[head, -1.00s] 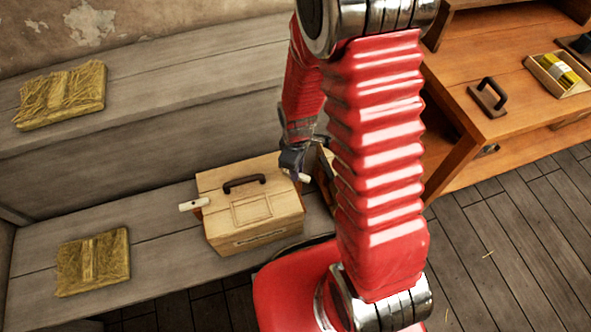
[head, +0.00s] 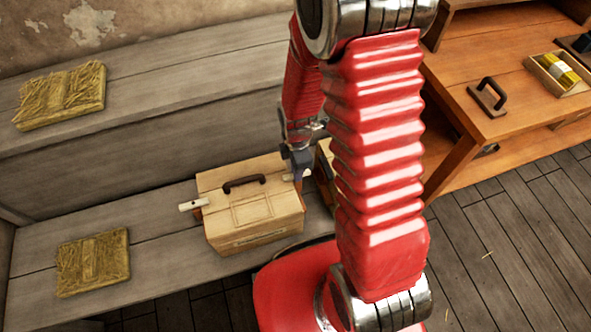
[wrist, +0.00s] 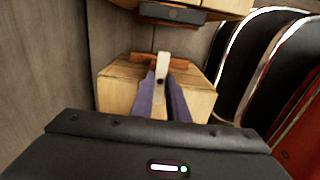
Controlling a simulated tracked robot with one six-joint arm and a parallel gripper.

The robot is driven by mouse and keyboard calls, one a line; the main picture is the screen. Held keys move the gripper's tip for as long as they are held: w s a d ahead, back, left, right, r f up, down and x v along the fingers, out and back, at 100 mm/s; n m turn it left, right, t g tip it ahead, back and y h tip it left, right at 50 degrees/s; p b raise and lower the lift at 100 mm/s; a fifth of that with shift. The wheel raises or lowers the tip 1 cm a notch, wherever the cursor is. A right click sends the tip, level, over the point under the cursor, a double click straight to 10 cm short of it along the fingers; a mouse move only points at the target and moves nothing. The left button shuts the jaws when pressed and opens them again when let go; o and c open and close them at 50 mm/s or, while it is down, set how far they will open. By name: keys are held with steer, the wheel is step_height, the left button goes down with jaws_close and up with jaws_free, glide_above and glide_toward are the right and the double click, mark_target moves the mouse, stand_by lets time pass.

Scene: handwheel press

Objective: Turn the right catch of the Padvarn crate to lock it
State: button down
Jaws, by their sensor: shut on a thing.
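The Padvarn crate (head: 262,211) is a pale wooden box with a dark handle (head: 243,184) on its lid, standing on the grey bench. Its left catch (head: 189,206) is white and sticks out from the left side. The right catch (wrist: 162,66) is a white lever on a brown mount, seen between my fingers in the wrist view. My gripper (wrist: 162,98) is shut on this catch, one purple-grey finger on each side. In the head view my gripper (head: 300,172) is at the crate's right side and mostly covers the catch; only a small pale part shows.
Straw-covered slabs lie on the upper ledge (head: 62,95) and on the bench (head: 92,262). An orange wooden cabinet (head: 480,110) stands at the right, with a dark handle block (head: 488,97) and a tray (head: 557,74) on top. My red arm hides the area right of the crate.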

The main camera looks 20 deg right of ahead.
stand_by(0.4)
steer(key=c, duration=1.7)
jaws_free()
steer(key=shift+r, duration=0.1)
step_height(320, 180, up, 14)
steer(key=shift+f, duration=0.25)
